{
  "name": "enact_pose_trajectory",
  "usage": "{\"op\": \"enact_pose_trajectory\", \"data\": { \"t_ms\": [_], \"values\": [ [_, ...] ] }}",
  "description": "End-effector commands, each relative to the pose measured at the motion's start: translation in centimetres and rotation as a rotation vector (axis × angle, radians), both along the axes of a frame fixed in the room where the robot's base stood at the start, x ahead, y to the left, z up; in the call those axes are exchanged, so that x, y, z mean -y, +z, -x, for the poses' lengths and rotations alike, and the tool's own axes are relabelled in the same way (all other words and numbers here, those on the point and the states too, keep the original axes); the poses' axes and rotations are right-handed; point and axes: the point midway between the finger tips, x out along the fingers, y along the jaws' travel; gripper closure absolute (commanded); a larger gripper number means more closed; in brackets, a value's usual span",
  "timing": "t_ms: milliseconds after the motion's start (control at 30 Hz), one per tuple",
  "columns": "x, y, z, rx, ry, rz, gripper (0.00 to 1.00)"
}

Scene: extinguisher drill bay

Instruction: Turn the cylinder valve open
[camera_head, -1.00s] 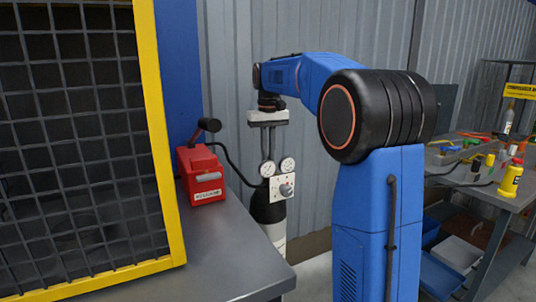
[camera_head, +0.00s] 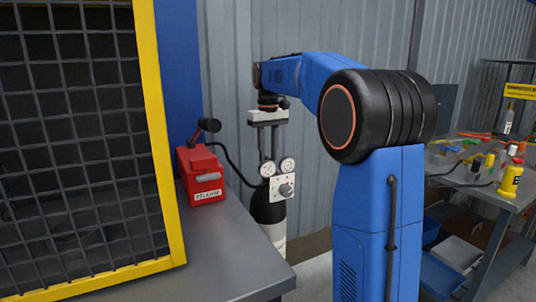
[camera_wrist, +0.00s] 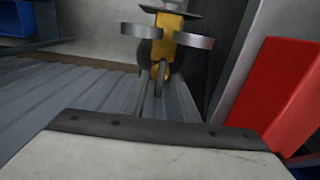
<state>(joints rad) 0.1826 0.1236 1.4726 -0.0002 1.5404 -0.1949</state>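The cylinder (camera_head: 270,211), black above and white below, stands upright behind the bench corner in the head view. Two round gauges (camera_head: 288,165) and a pale plate with a grey round knob (camera_head: 286,190) sit at its top. In the wrist view, a yellow fitting (camera_wrist: 166,32) with two grey discs shows at the top centre. My gripper (camera_head: 268,157) points down just above and behind the gauges. Its two fingers stand apart with a gap between them. The gauges hide the fingertips, so I cannot tell whether they touch the valve.
A red release box (camera_head: 203,178) with a black lever stands on the grey bench (camera_head: 235,255), left of the cylinder. A black hose runs between them. A yellow-framed mesh cage (camera_head: 163,180) fills the left. A cluttered worktable (camera_head: 490,190) stands at right.

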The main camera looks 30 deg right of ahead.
Motion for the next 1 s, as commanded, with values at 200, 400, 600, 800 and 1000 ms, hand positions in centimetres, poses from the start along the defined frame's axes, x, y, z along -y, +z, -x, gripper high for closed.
{"op": "enact_pose_trajectory", "data": {
  "t_ms": [200, 400, 600, 800, 1000],
  "values": [
    [0.0, -0.1, 0.0, -0.003, -0.001, -0.001, 0.72],
    [0.0, 0.5, 0.0, -0.003, -0.001, -0.001, 0.72],
    [0.0, 3.5, 0.0, -0.002, -0.001, 0.000, 0.72],
    [0.0, 7.6, -0.1, 0.000, -0.001, 0.000, 0.72],
    [0.0, 11.6, -0.1, 0.000, -0.001, 0.000, 0.72]
  ]
}}
